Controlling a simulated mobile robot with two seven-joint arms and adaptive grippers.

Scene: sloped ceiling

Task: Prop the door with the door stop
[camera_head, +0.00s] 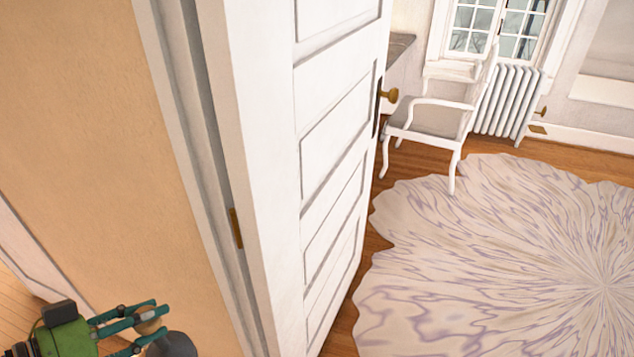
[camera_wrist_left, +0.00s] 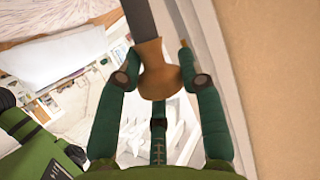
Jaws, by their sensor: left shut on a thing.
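The door (camera_head: 325,175) is white and panelled, with a brass knob (camera_head: 389,95). It stands open, its hinge edge by the frame, reaching back into the room. My left gripper (camera_head: 152,324) is low at the left, in front of the tan wall. It is shut on the door stop (camera_head: 174,345), which has a tan part between the fingers and a dark grey rounded part. In the left wrist view the tan part (camera_wrist_left: 158,72) sits between both fingers, with a dark shaft above it. The door's bottom edge is partly out of view. My right gripper is not in view.
The tan wall (camera_head: 85,120) and white door frame (camera_head: 185,150) stand close beside my left gripper. Beyond the door are a wavy-edged rug (camera_head: 500,260), a white chair (camera_head: 430,120) and a radiator (camera_head: 508,100). A strip of bare wood floor shows between door and rug.

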